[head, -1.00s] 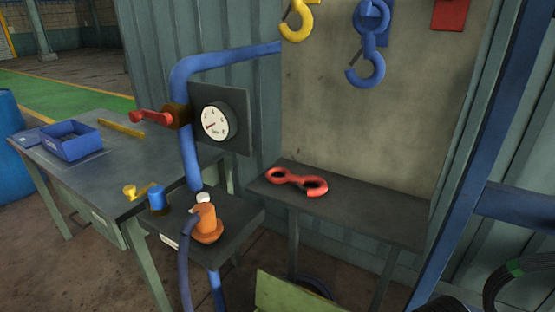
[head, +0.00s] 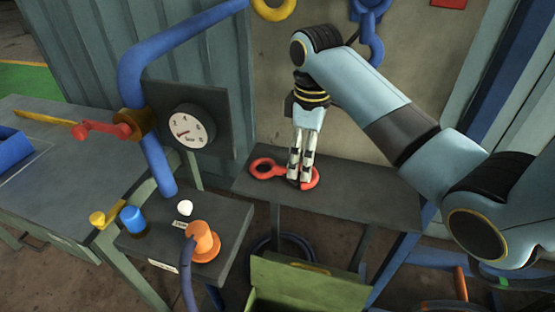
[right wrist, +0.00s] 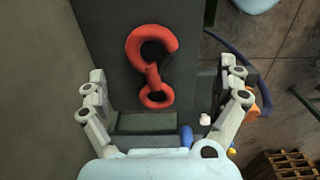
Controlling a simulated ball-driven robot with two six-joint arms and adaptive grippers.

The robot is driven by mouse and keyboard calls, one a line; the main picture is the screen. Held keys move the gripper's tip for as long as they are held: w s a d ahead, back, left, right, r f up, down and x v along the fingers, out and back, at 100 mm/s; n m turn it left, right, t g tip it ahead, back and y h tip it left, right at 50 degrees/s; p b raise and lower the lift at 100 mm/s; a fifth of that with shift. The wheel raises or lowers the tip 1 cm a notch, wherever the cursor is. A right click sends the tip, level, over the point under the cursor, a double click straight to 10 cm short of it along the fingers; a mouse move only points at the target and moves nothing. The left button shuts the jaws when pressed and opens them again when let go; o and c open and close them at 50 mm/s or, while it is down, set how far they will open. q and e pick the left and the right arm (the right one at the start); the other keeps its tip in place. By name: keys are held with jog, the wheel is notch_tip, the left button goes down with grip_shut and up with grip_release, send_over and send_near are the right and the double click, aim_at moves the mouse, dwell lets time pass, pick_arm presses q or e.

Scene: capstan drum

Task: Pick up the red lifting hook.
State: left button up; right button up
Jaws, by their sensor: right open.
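The red lifting hook (head: 281,172) lies flat on a dark shelf (head: 375,192) against the wall. In the right wrist view the hook (right wrist: 153,76) shows whole, its curved end at the top and its small ring lower down. I cannot tell the exact height above the shelf. My left gripper is not in view.
A blue hook (head: 371,35) and a yellow hook (head: 273,12) hang on the wall panel above. A gauge (head: 192,130) and blue pipe (head: 155,165) stand left of the shelf. An orange fitting (head: 203,242) sits on a lower stand. A green bin (head: 310,283) is below.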

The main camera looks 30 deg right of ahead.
aim_at(299, 172)
jog(key=shift+w, duration=0.65)
jog(key=shift+w+f, duration=0.15)
jog(key=shift+f, duration=0.1)
notch_tip(299, 172, down, 3)
jog(key=shift+r+p, duration=0.15)
jog(key=shift+p, duration=0.35)
jog(key=f, duration=0.3)
jog(key=shift+w+f+p, duration=0.25)
jog(key=shift+f+p, duration=0.05)
jog(key=shift+f, duration=0.1)
jog(key=c, duration=1.6)
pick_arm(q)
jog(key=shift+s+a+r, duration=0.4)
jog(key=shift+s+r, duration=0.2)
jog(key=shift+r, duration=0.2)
pick_arm(e)
jog(key=shift+c, duration=0.5)
jog(key=shift+w+r, duration=0.1)
jog(key=shift+r, duration=0.05)
